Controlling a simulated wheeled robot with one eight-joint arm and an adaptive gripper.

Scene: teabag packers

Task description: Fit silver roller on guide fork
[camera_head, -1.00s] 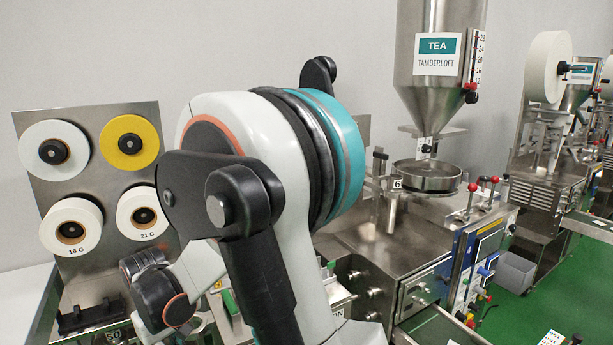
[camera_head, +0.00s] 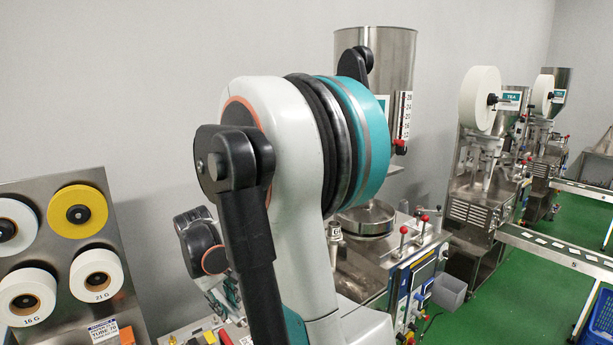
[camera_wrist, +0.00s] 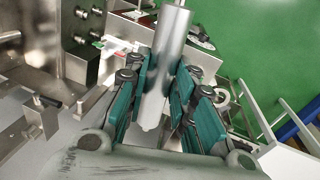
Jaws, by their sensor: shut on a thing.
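In the wrist view my gripper (camera_wrist: 160,95) has its teal-padded fingers shut on a silver roller (camera_wrist: 172,50). The roller is a smooth metal cylinder that sticks out beyond the fingertips toward the top of the picture. Its near end shows between the fingers. I cannot make out the guide fork for certain in either view.
A steel rack (camera_head: 120,250) with white and yellow paper reels stands at the left. The tea hopper (camera_head: 375,75) and its packing machine (camera_head: 362,265) are behind my arm. A grey bin (camera_head: 449,291) hangs at the machine's right. Green floor (camera_head: 520,310) is open at the right.

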